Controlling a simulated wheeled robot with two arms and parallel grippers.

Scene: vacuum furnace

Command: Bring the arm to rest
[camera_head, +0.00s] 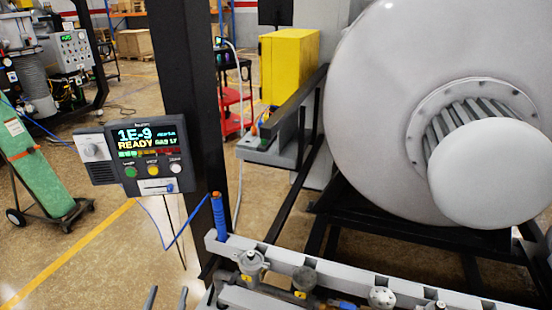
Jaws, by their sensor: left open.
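My left gripper (167,298) shows only by its two dark fingertips at the bottom edge, left of the middle. The fingers stand apart with floor visible between them, so it is open and empty. It touches nothing that I can see. The rest of that gripper and its arm are below the frame. My right gripper is not in view.
A control panel (141,157) reading "1E-9" and "READY" hangs on a dark post (187,110). The large grey furnace vessel (365,110) fills the right. A rail (280,256) with valves crosses the lower right. Floor at lower left is clear.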

